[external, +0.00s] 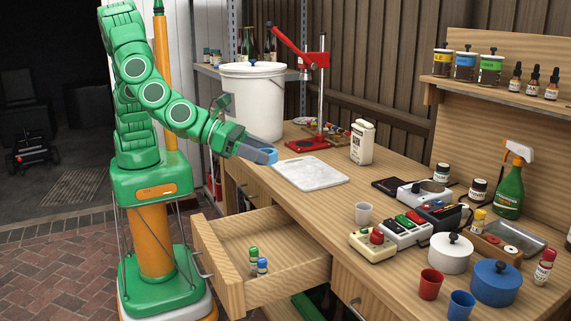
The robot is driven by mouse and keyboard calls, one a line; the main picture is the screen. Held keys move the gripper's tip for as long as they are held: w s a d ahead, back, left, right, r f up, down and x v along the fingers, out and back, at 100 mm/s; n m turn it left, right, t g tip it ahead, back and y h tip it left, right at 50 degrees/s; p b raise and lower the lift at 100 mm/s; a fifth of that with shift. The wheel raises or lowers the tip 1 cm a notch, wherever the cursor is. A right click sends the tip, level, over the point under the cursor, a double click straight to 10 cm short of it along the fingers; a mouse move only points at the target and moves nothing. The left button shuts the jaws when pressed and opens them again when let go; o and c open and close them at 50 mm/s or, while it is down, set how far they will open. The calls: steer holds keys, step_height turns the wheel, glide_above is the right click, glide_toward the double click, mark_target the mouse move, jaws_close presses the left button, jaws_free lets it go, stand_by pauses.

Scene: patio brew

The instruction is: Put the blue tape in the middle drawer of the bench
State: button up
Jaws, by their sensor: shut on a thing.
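My gripper (266,154) is shut on the blue tape (273,155), a small blue ring at its fingertips. Most of the tape is hidden by the fingers. The gripper holds it in the air near the left edge of the wooden bench (335,205), close to a white board. The middle drawer (212,243) of the bench is pulled out, below and in front of the gripper.
The drawer floor around the bottles is clear. The white board (311,172) lies on the bench beside the gripper. A red press stand (321,95) and white bucket (252,100) stand behind. Jars, cups and devices crowd the right side, including a red cup (430,285).

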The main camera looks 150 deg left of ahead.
steer(key=w+d+r+m+t+h, duration=0.1)
steer(key=w+d+m+t+h, duration=0.1)
steer(key=d, duration=1)
steer(key=w+d+r+m+t+h, duration=0.1)
steer(key=d+m+h, duration=0.4)
steer(key=d, duration=0.6)
steer(key=shift+w+d+r+m+t, duration=0.35)
steer(key=shift+w+t, duration=0.25)
steer(key=shift+t, duration=0.3)
